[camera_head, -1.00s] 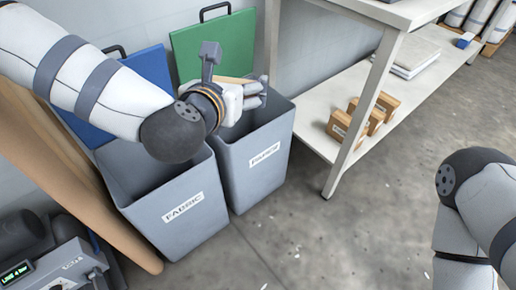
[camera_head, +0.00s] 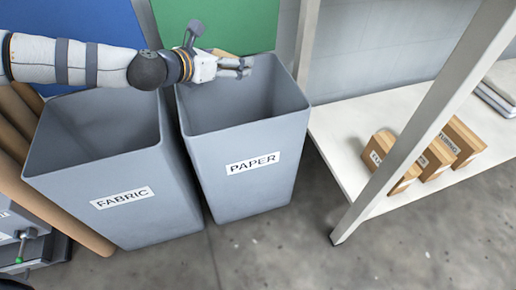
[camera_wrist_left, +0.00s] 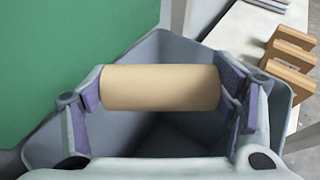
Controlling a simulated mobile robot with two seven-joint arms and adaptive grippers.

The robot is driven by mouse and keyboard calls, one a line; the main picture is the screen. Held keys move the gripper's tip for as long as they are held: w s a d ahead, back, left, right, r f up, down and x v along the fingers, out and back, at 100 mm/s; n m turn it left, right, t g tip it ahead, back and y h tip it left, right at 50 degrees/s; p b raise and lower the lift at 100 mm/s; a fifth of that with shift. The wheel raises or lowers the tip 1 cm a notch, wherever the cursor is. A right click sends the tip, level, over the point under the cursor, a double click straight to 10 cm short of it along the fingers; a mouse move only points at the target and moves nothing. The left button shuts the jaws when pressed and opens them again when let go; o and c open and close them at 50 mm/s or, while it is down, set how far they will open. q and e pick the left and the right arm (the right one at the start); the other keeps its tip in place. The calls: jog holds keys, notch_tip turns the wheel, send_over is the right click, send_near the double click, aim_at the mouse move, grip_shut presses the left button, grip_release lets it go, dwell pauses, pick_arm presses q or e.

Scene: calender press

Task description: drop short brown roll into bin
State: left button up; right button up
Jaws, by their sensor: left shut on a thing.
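The short brown roll (camera_wrist_left: 160,88) is held across the jaws of my left gripper in the left wrist view, its two ends against the finger pads. My left gripper (camera_head: 246,68) is over the open mouth of the grey bin labelled PAPER (camera_head: 240,185) in the head view. The bin's inside shows below the roll in the left wrist view. The roll itself is hard to make out in the head view. My right gripper is not in view.
A grey bin labelled FABRIC (camera_head: 160,205) stands to the left of the PAPER bin. A green lid or panel (camera_head: 225,22) stands behind. A white shelf (camera_head: 345,150) at the right holds several labelled small boxes (camera_head: 458,135). Long brown tubes (camera_head: 20,125) lean at the left.

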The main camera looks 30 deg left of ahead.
pick_arm(q)
notch_tip(320, 180, down, 6)
jog(key=b, duration=0.4)
jog(key=shift+s+a+r, duration=0.1)
jog(key=shift+r, duration=0.05)
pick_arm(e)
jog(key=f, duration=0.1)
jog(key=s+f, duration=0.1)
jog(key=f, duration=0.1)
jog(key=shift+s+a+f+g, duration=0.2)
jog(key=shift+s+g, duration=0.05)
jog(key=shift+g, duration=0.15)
pick_arm(q)
jog(key=o, duration=1)
jog(key=shift+c, duration=0.2)
jog(key=d+v, duration=0.1)
jog(key=v, duration=1.1)
jog(key=shift+a, duration=0.4)
